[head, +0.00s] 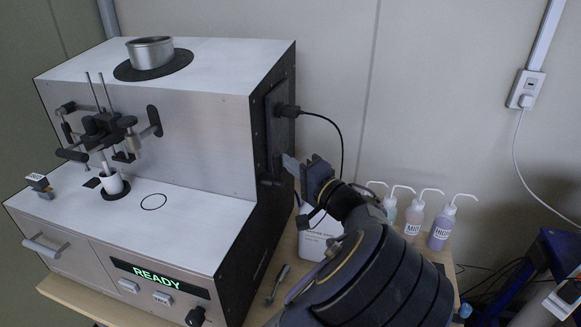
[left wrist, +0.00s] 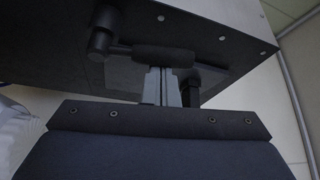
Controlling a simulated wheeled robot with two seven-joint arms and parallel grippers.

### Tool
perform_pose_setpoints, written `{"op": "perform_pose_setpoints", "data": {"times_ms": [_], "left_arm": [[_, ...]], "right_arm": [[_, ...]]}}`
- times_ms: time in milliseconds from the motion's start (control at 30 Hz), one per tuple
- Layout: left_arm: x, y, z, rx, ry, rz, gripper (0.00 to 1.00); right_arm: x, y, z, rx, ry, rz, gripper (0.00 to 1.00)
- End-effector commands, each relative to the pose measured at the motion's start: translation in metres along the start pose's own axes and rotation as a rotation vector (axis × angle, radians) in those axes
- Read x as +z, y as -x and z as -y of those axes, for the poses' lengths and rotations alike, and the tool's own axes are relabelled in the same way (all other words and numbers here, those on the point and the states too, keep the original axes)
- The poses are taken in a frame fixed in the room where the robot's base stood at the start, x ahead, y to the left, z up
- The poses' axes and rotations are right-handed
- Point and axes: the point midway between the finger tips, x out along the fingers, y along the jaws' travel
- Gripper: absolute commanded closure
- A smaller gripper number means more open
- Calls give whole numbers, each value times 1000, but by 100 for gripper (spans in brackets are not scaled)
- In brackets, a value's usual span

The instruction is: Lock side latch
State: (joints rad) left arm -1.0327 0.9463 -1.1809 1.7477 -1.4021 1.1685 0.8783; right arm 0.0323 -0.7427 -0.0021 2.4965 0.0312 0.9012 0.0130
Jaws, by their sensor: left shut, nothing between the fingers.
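The soil analyser (head: 240,220) is a big box with a pale front and a dark right side. In the left wrist view, the side latch shows as a dark round handle bar (left wrist: 165,54) on an arm with a pivot at its left end, on the analyser's dark side (left wrist: 50,50). My left gripper (head: 291,166) is beside that right side, its fingers pointing at it. In the left wrist view its fingers (left wrist: 161,86) are together and empty, their tips at the handle bar's lower edge. I cannot tell whether they touch. In the head view the latch is mostly hidden.
A black plug and cable (head: 288,110) stick out of the analyser's side above my gripper. A white jug (head: 314,240) and several wash bottles (head: 440,228) stand on the wooden table behind my arm. A small tool (head: 278,284) lies beside the analyser. The display (head: 158,278) reads READY.

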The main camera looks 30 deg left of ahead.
Motion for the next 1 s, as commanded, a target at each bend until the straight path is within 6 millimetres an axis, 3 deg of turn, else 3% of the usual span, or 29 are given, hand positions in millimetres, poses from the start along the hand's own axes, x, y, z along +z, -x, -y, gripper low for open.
{"op": "perform_pose_setpoints", "data": {"times_ms": [467, 1000], "left_arm": [[8, 5, -5, -60, 105, 0, 100], [34, 20, -16, -299, 507, 0, 100]], "right_arm": [[15, -29, -13, 0, 0, 0, 52], [63, -125, -57, 0, 0, 0, 52]]}}
